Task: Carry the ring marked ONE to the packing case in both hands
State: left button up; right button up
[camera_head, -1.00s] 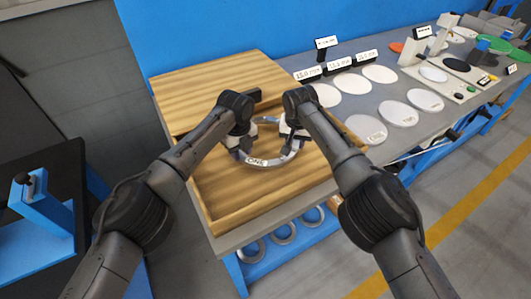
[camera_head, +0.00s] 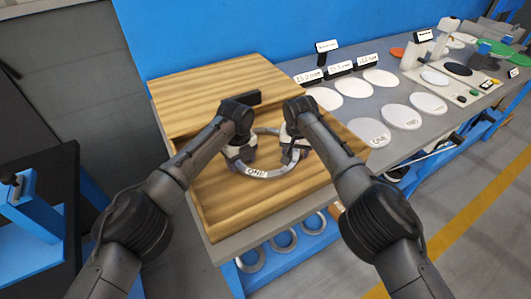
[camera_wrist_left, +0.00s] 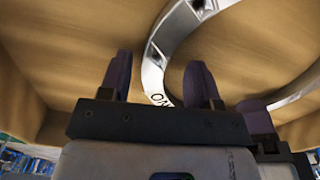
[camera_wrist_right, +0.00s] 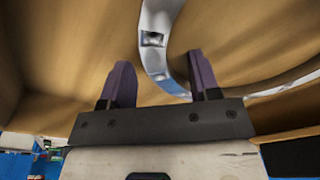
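The silver ring marked ONE (camera_head: 264,173) lies flat inside the wooden packing case (camera_head: 232,208), its label facing the front. It appears to be on or close to the case floor. My left gripper (camera_head: 240,156) is at the ring's left side. In the left wrist view its fingers stand apart on either side of the ring's band (camera_wrist_left: 155,70), with gaps showing. My right gripper (camera_head: 292,154) is at the ring's right side. In the right wrist view its fingers straddle the band (camera_wrist_right: 154,55), also with gaps. Part of the ring is hidden by the grippers.
The case walls rise close around both grippers. A bench to the right holds white discs (camera_head: 369,132), small signs (camera_head: 340,68) and a tool board (camera_head: 455,84). Several rings (camera_head: 283,240) lie on a shelf below. A blue stand (camera_head: 32,215) is at the far left.

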jog(key=shift+s+f, duration=0.1)
pick_arm(q)
notch_tip(320, 180, up, 12)
pick_arm(e)
notch_tip(320, 180, up, 12)
jog(key=s, duration=0.1)
jog(key=shift+s, duration=0.15)
dwell(0.8)
jog(key=shift+a, duration=0.1)
dwell(0.4)
